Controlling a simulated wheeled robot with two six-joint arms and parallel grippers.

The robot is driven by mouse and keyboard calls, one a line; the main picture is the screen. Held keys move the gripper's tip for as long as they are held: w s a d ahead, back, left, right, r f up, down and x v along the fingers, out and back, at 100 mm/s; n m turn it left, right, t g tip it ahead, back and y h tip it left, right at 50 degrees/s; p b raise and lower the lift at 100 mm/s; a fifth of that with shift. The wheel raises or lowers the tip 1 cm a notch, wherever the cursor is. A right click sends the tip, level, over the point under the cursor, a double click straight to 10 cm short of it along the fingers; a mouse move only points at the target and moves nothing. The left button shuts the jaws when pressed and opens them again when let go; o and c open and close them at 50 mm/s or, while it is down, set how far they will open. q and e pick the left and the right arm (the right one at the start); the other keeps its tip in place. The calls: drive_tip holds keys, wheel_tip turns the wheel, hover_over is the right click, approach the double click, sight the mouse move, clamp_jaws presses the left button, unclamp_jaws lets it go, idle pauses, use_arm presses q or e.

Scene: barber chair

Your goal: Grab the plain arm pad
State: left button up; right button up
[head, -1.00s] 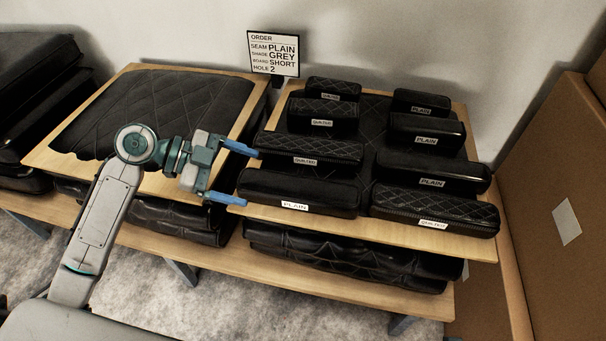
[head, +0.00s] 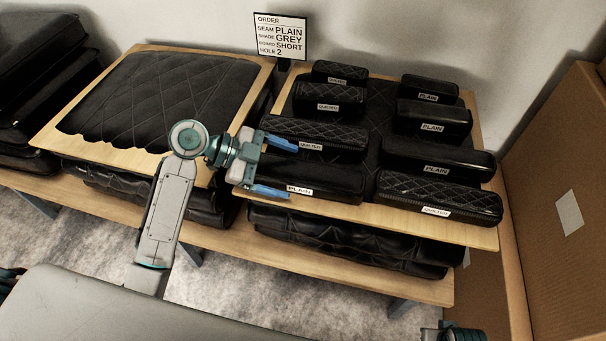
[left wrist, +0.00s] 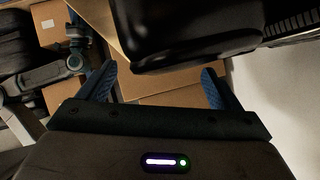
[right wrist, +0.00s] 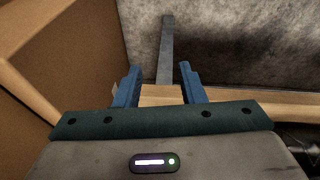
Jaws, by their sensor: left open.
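The black plain arm pad (head: 330,182) with a PLAIN label lies at the front left of the right-hand board in the head view. My left gripper (head: 292,172) is open at its left end, one finger towards its back side and one towards its front; I cannot tell whether they touch it. In the left wrist view a dark smooth pad (left wrist: 180,35) lies just ahead of the parted fingers (left wrist: 155,75). Other PLAIN pads (head: 435,163) lie in the right column. My right gripper (right wrist: 160,72) is open and empty in the right wrist view, over a wooden edge.
QUILTED pads (head: 330,133) lie close behind the front plain pad, and another quilted pad (head: 440,198) is to its right. An order sign (head: 280,37) reads PLAIN, GREY, SHORT, 2. A quilted cushion (head: 165,95) lies at left. Cardboard boxes (head: 560,180) stand at right.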

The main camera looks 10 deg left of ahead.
sight(303, 177)
use_arm(q)
drive_tip(key=shift+w+d+f, duration=0.1)
drive_tip(key=shift+d+f, duration=0.2)
drive_tip(key=shift+d, duration=0.35)
drive_tip(key=shift+w+d+f, duration=0.1)
drive_tip(key=shift+d+f, duration=0.2)
drive_tip(key=shift+d, duration=0.25)
drive_tip(key=shift+f, duration=0.1)
drive_tip(key=c, duration=1.2)
drive_tip(key=shift+c, duration=0.8)
use_arm(e)
drive_tip(key=shift+s+f, duration=0.35)
drive_tip(key=shift+f, duration=0.55)
